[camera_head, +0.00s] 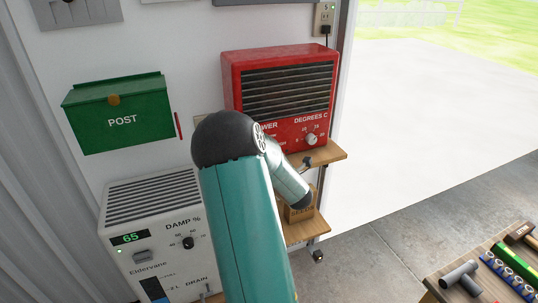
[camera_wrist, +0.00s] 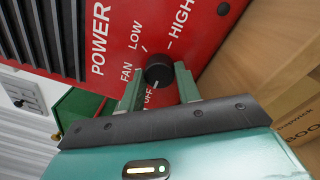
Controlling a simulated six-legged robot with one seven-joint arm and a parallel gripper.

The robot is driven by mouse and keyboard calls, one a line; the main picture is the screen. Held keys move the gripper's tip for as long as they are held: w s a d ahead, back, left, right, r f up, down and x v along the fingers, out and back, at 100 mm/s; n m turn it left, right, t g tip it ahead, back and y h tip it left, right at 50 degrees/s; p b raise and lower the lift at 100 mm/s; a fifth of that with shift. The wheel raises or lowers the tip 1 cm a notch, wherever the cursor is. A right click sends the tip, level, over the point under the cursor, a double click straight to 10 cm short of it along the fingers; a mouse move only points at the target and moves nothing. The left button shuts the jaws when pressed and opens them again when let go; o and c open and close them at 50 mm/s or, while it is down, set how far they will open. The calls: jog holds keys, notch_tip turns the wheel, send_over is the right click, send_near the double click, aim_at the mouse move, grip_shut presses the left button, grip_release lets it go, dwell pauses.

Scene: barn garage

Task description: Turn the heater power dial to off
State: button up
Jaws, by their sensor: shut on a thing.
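The red heater (camera_head: 328,122) stands on a wooden shelf in the head view. My teal arm hides its POWER dial there, and my gripper is also hidden. In the wrist view the heater's red face (camera_wrist: 215,17) shows the black power dial (camera_wrist: 159,70), with the labels FAN, LOW, HIGH and OFF around it. My gripper (camera_wrist: 159,79) is shut on the dial, one finger on each side of it. The OFF label lies between the fingers, just below the dial. I cannot tell which label the dial points to.
The DEGREES C knob (camera_head: 311,139) is right of my arm. The wooden shelf (camera_head: 325,154) runs below the heater. A green post box (camera_head: 120,118) hangs left, above a white dehumidifier (camera_head: 155,200). A tool bench (camera_head: 470,265) stands at lower right.

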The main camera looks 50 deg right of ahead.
dwell(0.4)
jog(key=o, duration=1)
jog(key=v, duration=1.4)
